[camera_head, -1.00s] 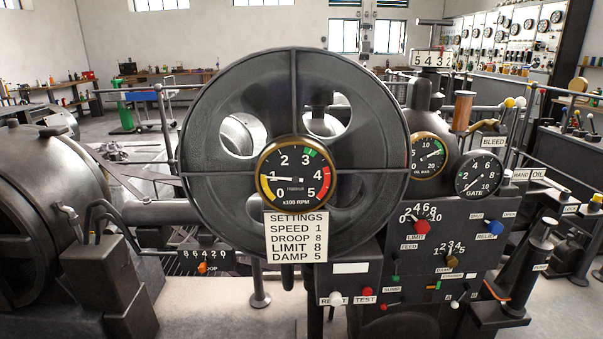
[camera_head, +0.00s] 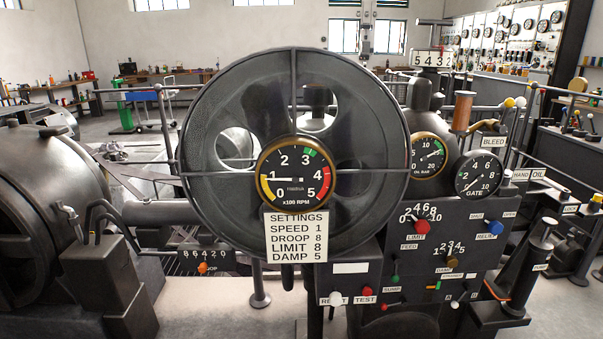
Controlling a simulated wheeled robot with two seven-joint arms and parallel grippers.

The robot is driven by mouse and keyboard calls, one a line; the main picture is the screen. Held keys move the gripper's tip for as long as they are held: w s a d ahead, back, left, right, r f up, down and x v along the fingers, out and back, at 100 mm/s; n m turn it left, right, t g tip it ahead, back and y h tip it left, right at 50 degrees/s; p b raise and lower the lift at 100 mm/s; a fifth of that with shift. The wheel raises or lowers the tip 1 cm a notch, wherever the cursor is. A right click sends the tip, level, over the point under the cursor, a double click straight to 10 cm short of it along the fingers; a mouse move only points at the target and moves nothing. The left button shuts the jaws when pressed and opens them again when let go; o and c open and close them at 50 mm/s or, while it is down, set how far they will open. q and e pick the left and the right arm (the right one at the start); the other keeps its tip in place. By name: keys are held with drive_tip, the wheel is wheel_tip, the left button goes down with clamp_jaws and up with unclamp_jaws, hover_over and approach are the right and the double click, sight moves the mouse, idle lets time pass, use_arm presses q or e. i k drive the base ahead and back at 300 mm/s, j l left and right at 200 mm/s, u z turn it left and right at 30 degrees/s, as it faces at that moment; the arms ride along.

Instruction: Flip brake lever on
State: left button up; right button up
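No lever with a readable brake label shows. A small grey lever (camera_head: 68,214) stands on the dark block at the left, beside dark curved handles (camera_head: 108,214); I cannot tell whether either is the brake. A large dark wheel (camera_head: 215,105) fills the middle, behind thin crossed bars. In front of it a round rpm gauge (camera_head: 296,174) has its needle at about 1. Neither of my grippers is in view.
A settings card (camera_head: 296,237) hangs below the gauge. The right control panel (camera_head: 385,215) carries a red limit knob (camera_head: 422,227), a blue relief knob (camera_head: 496,227) and several small knobs. A pump handle (camera_head: 546,228) stands at the right. Pale floor (camera_head: 225,300) shows at front left.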

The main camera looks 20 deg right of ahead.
sight(541, 92)
drive_tip(key=z, duration=0.65)
drive_tip(key=l+z, duration=0.45)
drive_tip(key=i+l+z, duration=0.1)
drive_tip(key=l+z, duration=0.35)
drive_tip(key=i+l+z, duration=0.15)
drive_tip(key=l+z, duration=0.3)
drive_tip(key=i+l+z, duration=0.25)
drive_tip(key=l+z, duration=0.2)
drive_tip(key=l, duration=0.1)
